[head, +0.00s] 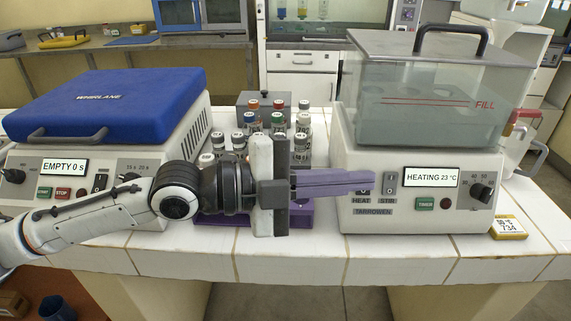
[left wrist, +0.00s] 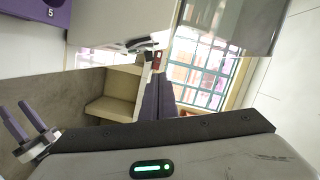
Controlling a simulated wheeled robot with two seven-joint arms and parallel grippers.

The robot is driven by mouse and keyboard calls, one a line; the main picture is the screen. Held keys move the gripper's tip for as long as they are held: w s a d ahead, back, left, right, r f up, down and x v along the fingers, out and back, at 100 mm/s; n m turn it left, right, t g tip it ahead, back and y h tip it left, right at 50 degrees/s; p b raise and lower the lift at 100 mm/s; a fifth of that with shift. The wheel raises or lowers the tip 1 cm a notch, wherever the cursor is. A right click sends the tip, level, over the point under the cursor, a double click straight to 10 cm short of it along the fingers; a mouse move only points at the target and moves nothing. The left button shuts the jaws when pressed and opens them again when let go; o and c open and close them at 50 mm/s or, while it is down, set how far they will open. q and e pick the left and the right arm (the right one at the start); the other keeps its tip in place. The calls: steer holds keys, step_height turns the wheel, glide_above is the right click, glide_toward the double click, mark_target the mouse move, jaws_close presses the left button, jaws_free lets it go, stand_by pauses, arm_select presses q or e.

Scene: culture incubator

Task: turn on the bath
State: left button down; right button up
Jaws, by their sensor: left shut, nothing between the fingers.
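The bath (head: 415,150) stands at the right of the bench, with a clear lidded tank above a white body. Its display (head: 431,177) reads HEATING 23 °C. The HEAT switch (head: 363,185) is partly hidden behind my fingers; the STIR switch (head: 389,184) is beside it. My left gripper (head: 370,182) is shut and empty, its purple fingertips at the HEAT switch; I cannot tell whether they touch. Its fingers (left wrist: 160,95) also show in the left wrist view. My right gripper (left wrist: 15,106) shows at that view's left edge, fingers apart and empty.
A blue-lidded machine (head: 110,100) with the display EMPTY 0 s stands at the left. A purple rack (head: 300,212) and several capped bottles (head: 277,122) sit between the machines, behind my left gripper. A yellow timer (head: 508,226) lies right of the bath. The bench's front strip is clear.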

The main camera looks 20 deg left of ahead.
arm_select(q)
steer(key=b+v, duration=0.7)
steer(key=v, duration=0.2)
steer(key=shift+a, duration=0.3)
steer(key=shift+r, duration=0.1)
